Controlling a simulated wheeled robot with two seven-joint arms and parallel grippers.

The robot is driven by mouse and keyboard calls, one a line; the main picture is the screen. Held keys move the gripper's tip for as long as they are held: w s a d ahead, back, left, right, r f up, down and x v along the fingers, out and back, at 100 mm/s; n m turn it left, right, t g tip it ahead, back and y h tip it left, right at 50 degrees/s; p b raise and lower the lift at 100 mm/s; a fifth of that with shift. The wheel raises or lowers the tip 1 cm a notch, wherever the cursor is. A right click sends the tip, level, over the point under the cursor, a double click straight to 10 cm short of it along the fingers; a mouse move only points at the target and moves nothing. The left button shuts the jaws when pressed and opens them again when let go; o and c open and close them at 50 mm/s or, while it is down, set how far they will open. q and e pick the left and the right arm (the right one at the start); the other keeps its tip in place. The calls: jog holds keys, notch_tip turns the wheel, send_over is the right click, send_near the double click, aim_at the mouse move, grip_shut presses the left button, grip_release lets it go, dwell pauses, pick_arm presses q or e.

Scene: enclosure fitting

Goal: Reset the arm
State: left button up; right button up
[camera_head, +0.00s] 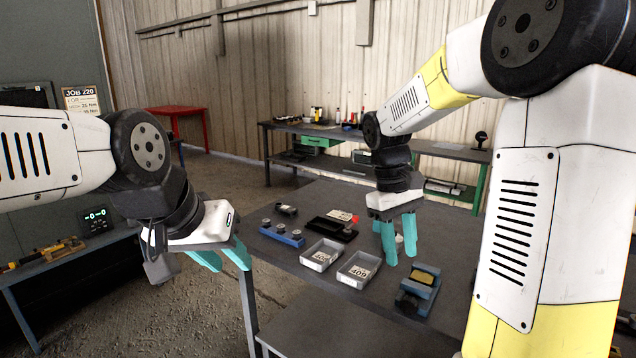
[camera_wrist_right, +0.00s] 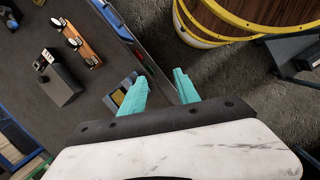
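My left gripper (camera_head: 226,262) has two teal fingers, apart and empty. It hangs off the near-left edge of the grey work table (camera_head: 325,195). My right gripper (camera_head: 402,250) is over the right part of that table, pointing down with its teal fingers apart. A small pale object (camera_head: 399,239) shows between or behind these fingers in the head view; I cannot tell which. In the right wrist view the right gripper (camera_wrist_right: 162,90) is open with nothing between its fingertips.
On the table are a blue rack (camera_head: 283,234) with knobs, a black tray (camera_head: 331,229), two grey labelled bins (camera_head: 321,254) (camera_head: 359,269), and a blue fixture (camera_head: 419,290) with a yellow top, close to my right gripper. A bench (camera_head: 300,128) stands behind.

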jog(key=s+a+r+m+t+y, duration=0.1)
jog(key=s+r+m+t+y, duration=0.1)
jog(key=s, duration=0.4)
jog(key=s+a+r+m+t+y, duration=0.1)
jog(key=s+r+m+t+y, duration=0.1)
jog(key=s+t, duration=0.4)
jog(key=shift+s+a+r+m, duration=0.4)
jog(key=shift+s+r+m, duration=0.15)
jog(key=shift+r, duration=0.7)
